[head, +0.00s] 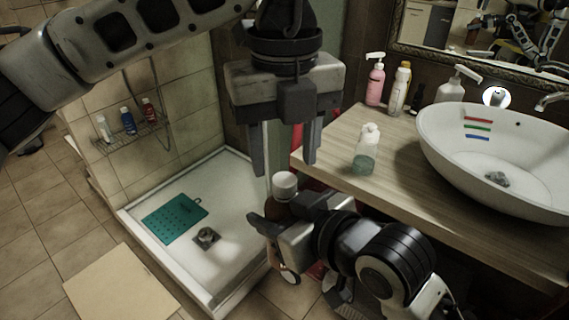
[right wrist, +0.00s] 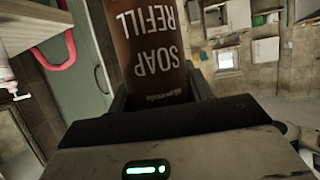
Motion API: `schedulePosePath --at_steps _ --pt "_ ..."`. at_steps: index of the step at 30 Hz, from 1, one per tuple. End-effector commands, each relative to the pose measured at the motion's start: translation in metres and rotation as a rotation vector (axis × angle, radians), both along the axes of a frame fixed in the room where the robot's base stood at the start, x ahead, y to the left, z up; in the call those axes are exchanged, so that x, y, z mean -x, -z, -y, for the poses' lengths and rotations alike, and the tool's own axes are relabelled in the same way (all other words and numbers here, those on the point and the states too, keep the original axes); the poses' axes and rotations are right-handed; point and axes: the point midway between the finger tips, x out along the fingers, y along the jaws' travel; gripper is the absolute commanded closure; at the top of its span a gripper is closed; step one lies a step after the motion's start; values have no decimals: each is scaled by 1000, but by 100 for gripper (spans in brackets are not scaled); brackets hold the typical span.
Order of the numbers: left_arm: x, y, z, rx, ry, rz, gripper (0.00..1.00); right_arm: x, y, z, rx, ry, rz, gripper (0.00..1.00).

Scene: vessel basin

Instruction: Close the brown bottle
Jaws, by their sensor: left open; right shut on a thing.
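The brown bottle (right wrist: 150,45) fills the top middle of the right wrist view, with "SOAP REFILL" upside down on it. In the head view a white cap (head: 285,181) shows at the bottle's top, with a little of the brown body (head: 280,207) below it. I cannot tell whether the cap is seated tight. My right gripper (head: 292,217) is shut on the bottle's body, beside the counter's front edge. My left gripper (head: 285,160) points down above the cap, open, its two fingers apart to either side and clear of it. The bottle's lower part is hidden by my right gripper.
A shower tray (head: 232,262) with a teal mat (head: 172,218) lies to the left.

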Motion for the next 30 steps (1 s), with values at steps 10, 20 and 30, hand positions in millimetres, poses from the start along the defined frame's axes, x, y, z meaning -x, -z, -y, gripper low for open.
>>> schedulePosePath --at_steps 10,20,30 --pt "0 -9 0 -1 1 -1 54 0 -1 0 -1 0 2 100" --pt "0 -41 0 -3 -152 4 54 0 -1 0 -1 0 2 100" --pt "0 -44 0 -1 -175 -2 54 0 -1 0 -1 0 2 100"
